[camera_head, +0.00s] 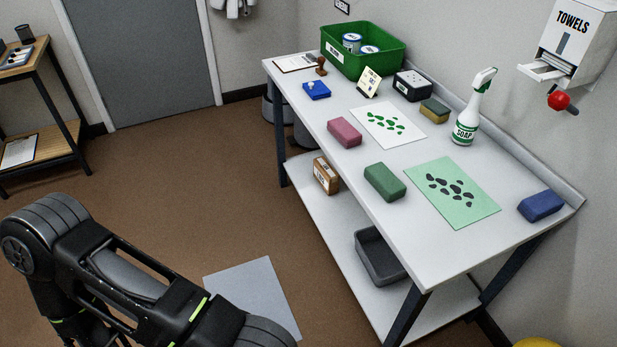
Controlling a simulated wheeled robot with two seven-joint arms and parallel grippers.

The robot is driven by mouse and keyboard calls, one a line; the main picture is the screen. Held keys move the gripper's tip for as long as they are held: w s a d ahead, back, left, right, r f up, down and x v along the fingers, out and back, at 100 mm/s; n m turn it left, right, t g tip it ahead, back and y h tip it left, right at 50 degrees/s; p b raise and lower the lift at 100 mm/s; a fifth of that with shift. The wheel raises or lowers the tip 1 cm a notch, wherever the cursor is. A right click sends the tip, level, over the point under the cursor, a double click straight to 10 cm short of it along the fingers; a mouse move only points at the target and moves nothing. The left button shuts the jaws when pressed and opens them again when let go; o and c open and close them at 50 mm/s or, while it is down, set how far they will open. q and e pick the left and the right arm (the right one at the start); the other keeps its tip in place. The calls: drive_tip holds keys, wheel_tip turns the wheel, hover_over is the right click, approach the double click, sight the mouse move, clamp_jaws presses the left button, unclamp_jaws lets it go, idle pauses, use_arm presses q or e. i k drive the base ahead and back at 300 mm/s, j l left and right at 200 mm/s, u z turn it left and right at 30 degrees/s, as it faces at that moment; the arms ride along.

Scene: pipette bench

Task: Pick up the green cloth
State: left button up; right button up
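A dark green folded cloth or sponge-like block (385,182) lies near the front edge of the white bench (345,187), about midway along it. It looks like a thick rounded block, and nothing covers it. A black arm of mine enters at the lower left, well away from the bench. Its gripper is outside the picture. My other gripper is not in view either.
Similar blocks are pink (344,132), blue (540,206) and yellow-green (435,111). A light green spotted sheet (470,217), a white spotted sheet (372,112) and a soap bottle (467,125) are nearby. A green bin (385,62) stands at the back. A shelf (344,221) is below.

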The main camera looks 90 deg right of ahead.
sight(391, 189)
drive_tip(key=z, duration=3.45)
drive_tip(key=i+j, duration=0.15)
drive_tip(key=j, duration=0.2)
drive_tip(key=i+j+u, duration=0.1)
drive_tip(key=j, duration=0.25)
drive_tip(key=i+j, duration=0.15)
drive_tip(key=j, duration=0.2)
drive_tip(key=i+j, duration=0.15)
drive_tip(key=j, duration=0.2)
drive_tip(key=i+j+u, duration=0.1)
drive_tip(key=j, duration=0.25)
drive_tip(key=i, duration=0.05)
